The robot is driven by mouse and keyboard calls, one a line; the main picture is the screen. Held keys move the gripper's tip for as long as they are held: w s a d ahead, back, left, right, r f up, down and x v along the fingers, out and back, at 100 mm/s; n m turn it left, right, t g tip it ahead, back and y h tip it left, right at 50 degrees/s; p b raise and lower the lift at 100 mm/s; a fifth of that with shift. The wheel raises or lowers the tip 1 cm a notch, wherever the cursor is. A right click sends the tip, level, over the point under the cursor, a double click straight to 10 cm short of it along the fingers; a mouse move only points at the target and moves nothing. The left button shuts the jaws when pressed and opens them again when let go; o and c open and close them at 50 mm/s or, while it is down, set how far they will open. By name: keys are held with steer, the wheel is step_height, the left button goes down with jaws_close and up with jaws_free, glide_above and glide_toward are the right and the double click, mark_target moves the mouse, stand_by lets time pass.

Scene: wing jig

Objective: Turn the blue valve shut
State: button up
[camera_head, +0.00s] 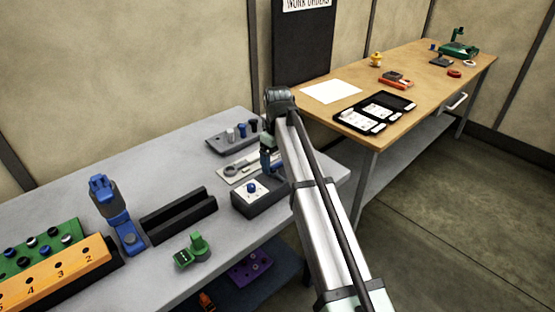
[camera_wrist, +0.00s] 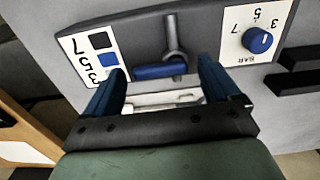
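In the wrist view, the blue valve handle (camera_wrist: 160,71) lies crosswise over a grey rod or pipe (camera_wrist: 173,35) on a dark grey panel (camera_wrist: 210,25). Whether the fingertips are down at the handle's height I cannot tell. In the head view, my gripper (camera_head: 269,158) is over the dark block (camera_head: 262,203) at the right end of the grey bench. My arm and gripper hide the valve there.
A blue knob (camera_wrist: 257,40) on a white BAR dial sits right of the valve in the wrist view. A numbered label card (camera_wrist: 93,57) is on the left. On the bench are a black channel (camera_head: 178,219), a green part (camera_head: 192,250) and a plate with a ring (camera_head: 232,172).

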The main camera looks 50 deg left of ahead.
mark_target(278, 163)
step_height(278, 163, up, 14)
stand_by(0.8)
steer(key=shift+f, duration=0.1)
stand_by(0.4)
